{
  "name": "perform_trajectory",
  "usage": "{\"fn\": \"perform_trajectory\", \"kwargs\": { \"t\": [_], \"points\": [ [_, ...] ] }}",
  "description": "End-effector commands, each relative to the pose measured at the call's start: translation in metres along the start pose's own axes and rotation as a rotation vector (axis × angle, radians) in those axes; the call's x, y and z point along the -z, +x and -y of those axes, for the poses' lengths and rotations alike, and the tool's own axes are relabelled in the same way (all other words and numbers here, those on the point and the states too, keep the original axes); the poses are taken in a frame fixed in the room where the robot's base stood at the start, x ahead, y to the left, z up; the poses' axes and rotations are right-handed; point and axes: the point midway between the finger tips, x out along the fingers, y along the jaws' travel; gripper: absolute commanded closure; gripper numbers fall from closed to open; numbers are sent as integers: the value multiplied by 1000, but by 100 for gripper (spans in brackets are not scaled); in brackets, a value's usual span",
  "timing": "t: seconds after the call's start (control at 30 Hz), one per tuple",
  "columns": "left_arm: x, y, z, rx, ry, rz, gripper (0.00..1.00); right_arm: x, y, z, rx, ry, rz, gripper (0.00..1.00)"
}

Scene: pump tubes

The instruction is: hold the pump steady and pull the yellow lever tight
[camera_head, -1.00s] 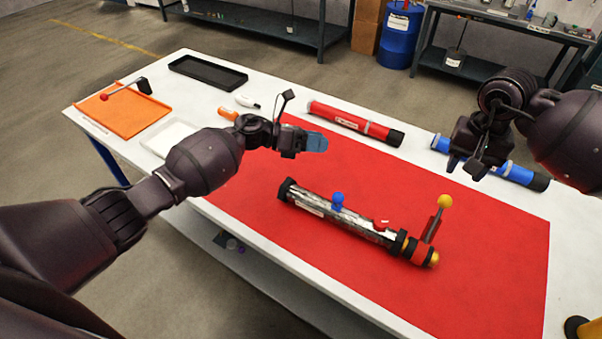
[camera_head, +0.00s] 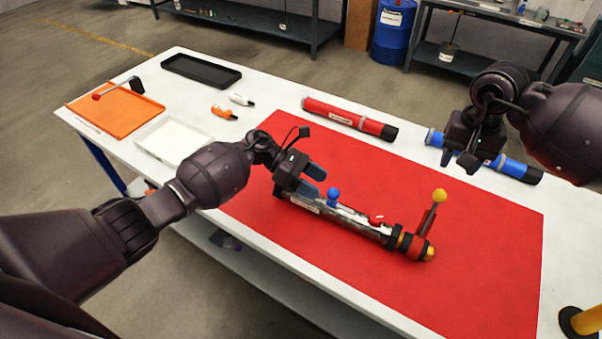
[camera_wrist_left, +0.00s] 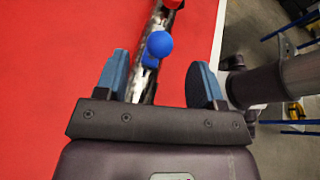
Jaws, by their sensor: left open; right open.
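The pump (camera_head: 355,222) is a silver tube lying on the red mat (camera_head: 480,240). It has a blue ball knob (camera_head: 333,194), a red part (camera_head: 376,218) and, at its right end, a lever with a yellow ball (camera_head: 439,195) standing up. My left gripper (camera_head: 313,182) is open over the pump's left end, which it partly hides. In the left wrist view the pump tube (camera_wrist_left: 143,85) and blue knob (camera_wrist_left: 158,44) show between the open blue fingers, nearer the left one. My right gripper (camera_head: 456,160) is open, above the blue tube, behind the lever and apart from it.
A red tube (camera_head: 350,118) and a blue tube (camera_head: 515,168) lie behind the mat. An orange tray (camera_head: 120,118), a white tray (camera_head: 160,140), a black tray (camera_head: 200,70) and two small markers (camera_head: 225,112) are at left. The front right of the mat is clear.

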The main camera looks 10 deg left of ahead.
Motion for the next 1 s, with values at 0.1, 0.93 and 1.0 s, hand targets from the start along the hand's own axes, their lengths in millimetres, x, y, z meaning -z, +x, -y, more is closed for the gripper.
{"fn": "perform_trajectory", "kwargs": {
  "t": [0.1, 0.93, 1.0],
  "points": [
    [0, 20, 0, 1, -2, 2, 37, 0, 0, 0, 0, 0, 0, 57],
    [0, 56, 0, -1, -2, 0, 56, 0, 0, 0, 0, 0, 0, 57],
    [0, 56, 0, -1, -2, 0, 66, 0, 0, 0, 0, 0, 0, 57]
  ]
}}
